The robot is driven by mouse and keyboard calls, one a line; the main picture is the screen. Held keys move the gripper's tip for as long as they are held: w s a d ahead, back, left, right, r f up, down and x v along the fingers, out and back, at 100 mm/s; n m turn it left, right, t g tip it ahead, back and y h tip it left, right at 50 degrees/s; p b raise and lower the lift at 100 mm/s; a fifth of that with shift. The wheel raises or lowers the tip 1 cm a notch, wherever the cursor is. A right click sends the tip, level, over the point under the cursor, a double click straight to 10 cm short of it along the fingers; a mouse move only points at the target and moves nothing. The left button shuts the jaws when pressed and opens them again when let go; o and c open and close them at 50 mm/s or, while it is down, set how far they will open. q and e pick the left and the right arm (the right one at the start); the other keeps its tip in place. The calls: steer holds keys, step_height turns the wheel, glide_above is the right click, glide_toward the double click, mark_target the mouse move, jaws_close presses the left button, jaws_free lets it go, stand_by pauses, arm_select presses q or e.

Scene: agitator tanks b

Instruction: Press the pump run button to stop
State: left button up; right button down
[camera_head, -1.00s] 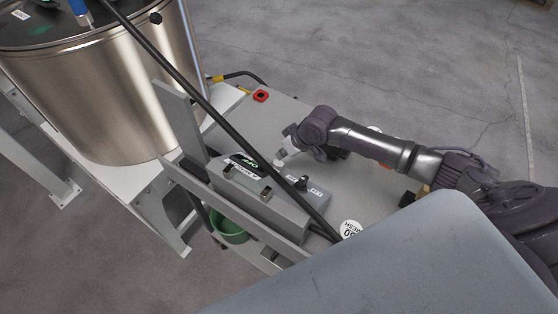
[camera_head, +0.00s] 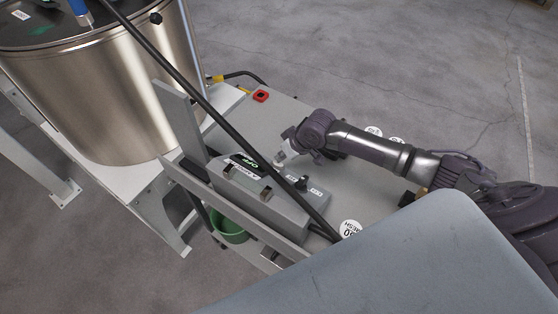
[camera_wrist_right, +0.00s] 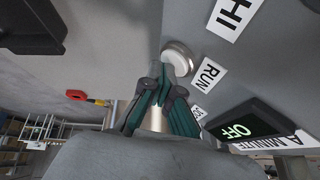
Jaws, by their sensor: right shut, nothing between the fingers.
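A grey control box (camera_head: 275,208) stands on the bench, with a dark display (camera_head: 249,163) lit green. In the right wrist view the display (camera_wrist_right: 241,130) reads OFF. There the round pale pump run button (camera_wrist_right: 178,58) sits beside a white RUN label (camera_wrist_right: 208,74). My right gripper (camera_head: 281,158) is over the box's far side near the display, its fingers shut and empty. In the right wrist view its teal fingers (camera_wrist_right: 166,88) point at the button, with the tips right at its lower edge. I cannot tell whether they touch it. My left gripper is not in view.
A black knob (camera_head: 301,183) sticks up from the box. A long black rod (camera_head: 200,98) slants across in front of it. A steel tank (camera_head: 110,95) stands at left, a green bucket (camera_head: 230,230) below the box, and a red-tipped part (camera_head: 261,96) behind.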

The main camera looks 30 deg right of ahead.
steer(key=shift+w+d+r+p, duration=0.25)
steer(key=shift+d+r+p, duration=0.2)
steer(key=shift+r+p, duration=0.2)
steer(key=d+r+p, duration=0.1)
steer(key=w+r, duration=0.1)
steer(key=d+r+p, duration=0.1)
steer(key=r, duration=0.1)
steer(key=shift+w+d+p, duration=0.3)
steer(key=shift+d, duration=0.05)
steer(key=shift+s+f, duration=0.1)
stand_by(0.8)
